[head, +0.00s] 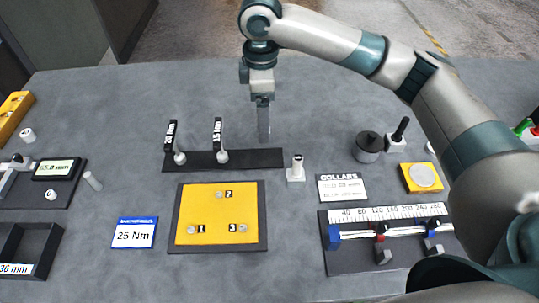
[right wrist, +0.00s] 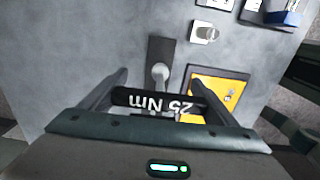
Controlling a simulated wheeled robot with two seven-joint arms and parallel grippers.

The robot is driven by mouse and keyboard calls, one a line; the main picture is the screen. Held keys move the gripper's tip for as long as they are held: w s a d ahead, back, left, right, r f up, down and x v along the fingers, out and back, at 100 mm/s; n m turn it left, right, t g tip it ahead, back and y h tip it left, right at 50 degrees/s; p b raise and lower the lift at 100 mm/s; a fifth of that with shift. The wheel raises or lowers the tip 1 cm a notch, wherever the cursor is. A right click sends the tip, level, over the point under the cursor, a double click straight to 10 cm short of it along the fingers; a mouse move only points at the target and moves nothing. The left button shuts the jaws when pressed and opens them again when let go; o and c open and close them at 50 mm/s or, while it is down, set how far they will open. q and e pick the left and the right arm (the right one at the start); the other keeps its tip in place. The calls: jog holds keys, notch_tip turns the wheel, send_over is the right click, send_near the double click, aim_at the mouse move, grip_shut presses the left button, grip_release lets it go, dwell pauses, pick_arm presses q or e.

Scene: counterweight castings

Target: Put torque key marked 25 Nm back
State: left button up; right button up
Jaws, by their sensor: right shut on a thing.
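My right gripper (head: 263,122) hangs over the right part of a dark rack (head: 270,159). It is shut on the torque key marked 25 Nm (right wrist: 158,102), whose black handle lies between the fingers in the right wrist view. A grey rounded part (right wrist: 160,73) shows beyond the handle against the rack; I cannot tell whether the key touches the rack. In the head view the held key is not clearly distinguishable. Two other black-handled keys stand in the rack, a left one (head: 171,137) and one whose label seems to read 15 Nm (head: 217,135). My left gripper is not in view.
A blue-edged card reading 25 Nm (head: 134,233) lies front left. A yellow board (head: 208,208) lies before the rack. A small white block with a peg (head: 296,173) stands close to the rack's right end. A scale fixture (head: 350,262) is front right. The table behind the rack is clear.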

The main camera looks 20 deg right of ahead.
jog(key=shift+f, duration=0.15)
notch_tip(320, 180, down, 5)
jog(key=shift+f+p, duration=0.1)
jog(key=shift+p, duration=0.75)
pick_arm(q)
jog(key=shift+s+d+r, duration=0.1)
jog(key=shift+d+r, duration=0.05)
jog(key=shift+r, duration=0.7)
pick_arm(e)
jog(key=shift+f, duration=0.4)
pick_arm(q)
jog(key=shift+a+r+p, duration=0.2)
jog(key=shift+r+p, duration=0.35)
pick_arm(e)
jog(key=shift+f, duration=1.85)
